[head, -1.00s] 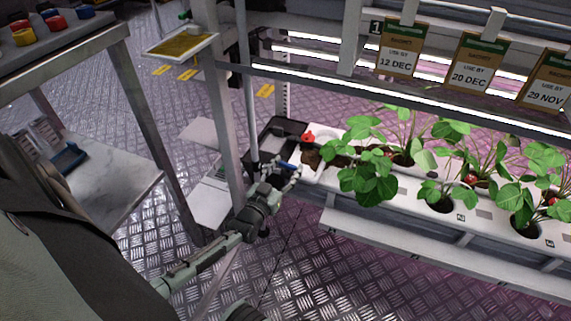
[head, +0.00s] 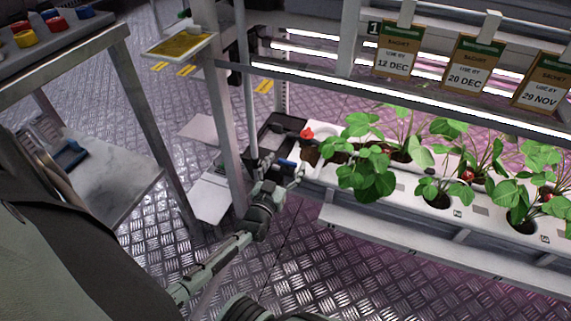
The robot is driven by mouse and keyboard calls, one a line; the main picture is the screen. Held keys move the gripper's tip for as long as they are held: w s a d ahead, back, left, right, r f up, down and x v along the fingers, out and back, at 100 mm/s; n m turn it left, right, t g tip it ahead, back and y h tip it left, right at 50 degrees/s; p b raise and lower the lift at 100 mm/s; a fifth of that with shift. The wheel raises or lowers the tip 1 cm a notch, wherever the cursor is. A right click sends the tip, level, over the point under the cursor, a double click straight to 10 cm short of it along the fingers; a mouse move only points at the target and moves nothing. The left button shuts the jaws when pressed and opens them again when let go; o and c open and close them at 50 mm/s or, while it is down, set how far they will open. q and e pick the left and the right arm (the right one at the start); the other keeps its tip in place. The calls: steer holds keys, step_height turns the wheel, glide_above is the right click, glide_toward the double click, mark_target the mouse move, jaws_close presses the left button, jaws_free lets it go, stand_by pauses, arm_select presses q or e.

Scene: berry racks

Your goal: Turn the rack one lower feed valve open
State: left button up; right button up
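My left gripper (head: 277,174) is at the left end of the white planting channel (head: 405,190) on the rack. Its fingers look spread apart, one on each side of a small blue handle (head: 287,163), which looks like the lower feed valve. I cannot tell whether a finger touches the handle. A red knob (head: 306,134) sits above and to the right of it, at the channel's end. The valve body is mostly hidden by the gripper and too small to make out. My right gripper is not in view.
A grey rack post (head: 226,140) stands just left of the gripper. A black tray (head: 268,140) lies behind it. Strawberry plants (head: 366,178) fill the channel to the right, under a lit bar (head: 400,98). A bench (head: 105,185) stands left.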

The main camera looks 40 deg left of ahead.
arm_select(q)
steer(key=shift+s+d+f, duration=0.1)
steer(key=shift+s, duration=0.2)
steer(key=v, duration=1.1)
steer(key=shift+s, duration=0.2)
steer(key=shift+d, duration=0.1)
